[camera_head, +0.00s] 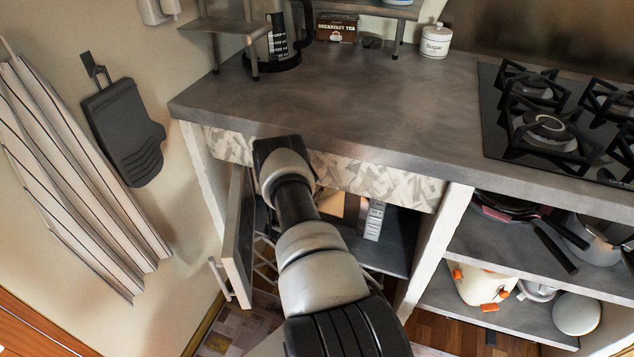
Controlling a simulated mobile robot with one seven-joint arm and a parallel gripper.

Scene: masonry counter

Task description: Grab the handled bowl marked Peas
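I see no bowl marked Peas in the head view. My arm reaches forward from the bottom of the picture to the front of the grey counter (330,115), in front of an open cabinet (385,250). My gripper's fingers do not show; the arm hides that area and much of the cabinet's inside. Inside the cabinet, a light grey upright object (374,220) and part of a tan object stand to the right of my arm. I cannot tell what they are.
The cabinet door (238,235) stands open left of my arm. Right are shelves with pans (510,210) and a cream pot with orange handles (483,285), below a gas hob (550,125). A sugar jar (435,42) and tea box (337,28) stand at the back. The counter's middle is clear.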

